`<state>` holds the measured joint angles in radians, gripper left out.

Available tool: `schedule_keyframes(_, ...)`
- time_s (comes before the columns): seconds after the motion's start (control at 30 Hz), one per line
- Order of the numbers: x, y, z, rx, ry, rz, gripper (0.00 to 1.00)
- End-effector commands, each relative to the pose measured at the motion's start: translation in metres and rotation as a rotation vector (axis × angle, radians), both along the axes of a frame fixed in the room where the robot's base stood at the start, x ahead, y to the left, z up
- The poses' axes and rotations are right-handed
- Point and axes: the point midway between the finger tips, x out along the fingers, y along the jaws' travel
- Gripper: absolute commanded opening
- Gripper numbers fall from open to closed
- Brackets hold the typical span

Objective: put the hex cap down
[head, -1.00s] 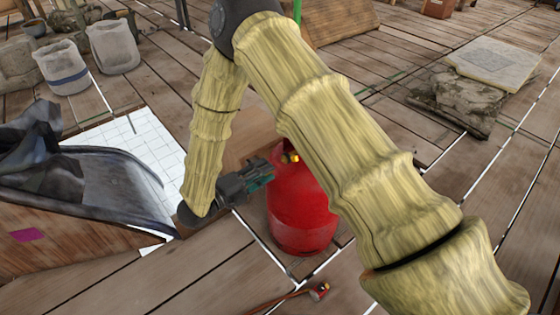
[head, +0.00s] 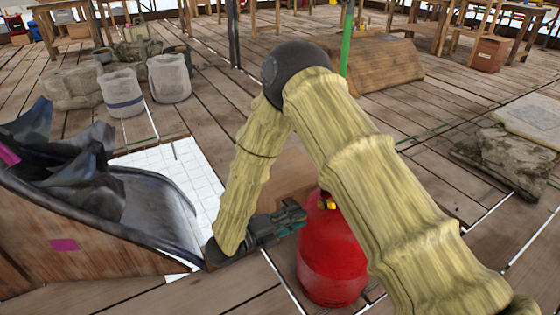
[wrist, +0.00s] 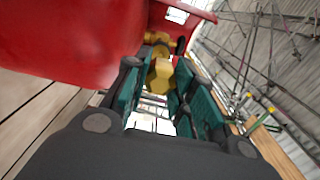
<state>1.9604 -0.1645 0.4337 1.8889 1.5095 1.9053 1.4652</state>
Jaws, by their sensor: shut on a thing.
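The hex cap (wrist: 160,76) is a yellow, brass-like piece between my fingertips in the wrist view. My gripper (head: 298,213) is shut on it, to the left of the red gas cylinder's top in the head view. The cap cannot be made out in the head view. The red cylinder (head: 330,265) stands upright on the plank floor, with a brass valve (head: 328,204) near its top. In the wrist view, the brass valve (wrist: 158,42) shows just beyond the cap. I cannot tell whether they touch.
A wooden structure with a dark chute (head: 150,205) and dark sheeting stands at left, beside a white tiled panel (head: 190,180). Two grey buckets (head: 168,78) stand behind. Stone slabs (head: 510,160) lie at right. Plank floor between the buckets and slabs is largely clear.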

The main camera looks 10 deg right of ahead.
Motion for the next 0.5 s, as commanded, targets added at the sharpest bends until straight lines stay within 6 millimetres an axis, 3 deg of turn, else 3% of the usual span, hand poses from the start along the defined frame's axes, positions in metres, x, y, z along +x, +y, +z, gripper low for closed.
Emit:
schedule_keyframes(0.27, 0.011, -0.009, 0.012, -0.001, -0.003, 0.083, 0.0)
schedule_keyframes(0.5, 0.035, -0.024, 0.042, -0.003, 0.0, 0.335, 0.0)
